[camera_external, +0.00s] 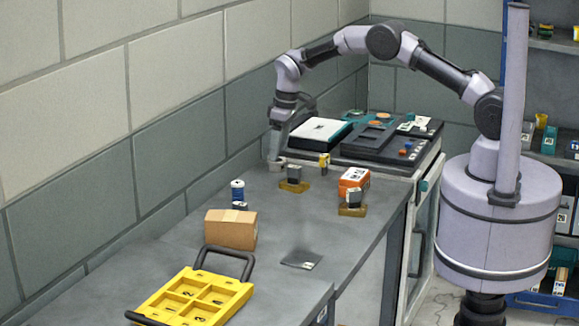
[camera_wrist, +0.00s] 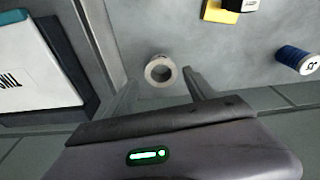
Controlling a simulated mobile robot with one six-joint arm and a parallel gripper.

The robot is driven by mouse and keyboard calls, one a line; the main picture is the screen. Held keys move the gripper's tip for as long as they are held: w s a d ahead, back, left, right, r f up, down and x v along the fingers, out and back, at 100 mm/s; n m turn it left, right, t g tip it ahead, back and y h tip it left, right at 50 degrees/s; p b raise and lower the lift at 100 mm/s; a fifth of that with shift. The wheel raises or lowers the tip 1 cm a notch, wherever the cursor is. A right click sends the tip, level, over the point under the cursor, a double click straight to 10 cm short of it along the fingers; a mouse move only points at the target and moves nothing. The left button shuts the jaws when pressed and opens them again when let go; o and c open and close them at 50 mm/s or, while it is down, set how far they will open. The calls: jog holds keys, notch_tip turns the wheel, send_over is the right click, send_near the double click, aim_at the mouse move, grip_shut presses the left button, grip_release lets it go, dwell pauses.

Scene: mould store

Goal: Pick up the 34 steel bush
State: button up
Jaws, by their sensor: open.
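A small steel bush (camera_wrist: 149,73), a short pale grey ring with a round bore, stands on the grey worktop near the wall. In the external view the bush (camera_external: 281,160) shows at the tip of my gripper (camera_external: 274,150), partly hidden. In the wrist view my gripper (camera_wrist: 164,86) is open, with one finger to each side of the bush and the ring just beyond or between the fingertips. I cannot tell whether a finger touches it. No number is readable on it.
A blue spool (camera_external: 238,190), a cardboard box (camera_external: 231,229) and a yellow numbered tray (camera_external: 190,299) stand toward the front. A black-and-yellow block (camera_external: 295,178) and an orange-white box (camera_external: 354,178) are to the right. A white-topped case (camera_external: 319,131) lies behind.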

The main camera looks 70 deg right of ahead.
aim_at(277, 165)
jog(key=f, duration=0.2)
jog(key=f+b, duration=0.1)
jog(key=shift+w+a+f, duration=0.15)
jog(key=shift+w+f, duration=0.05)
jog(key=shift+f, duration=0.15)
jog(key=shift+r, duration=0.1)
jog(key=c, duration=1.4)
jog(key=shift+r, duration=0.15)
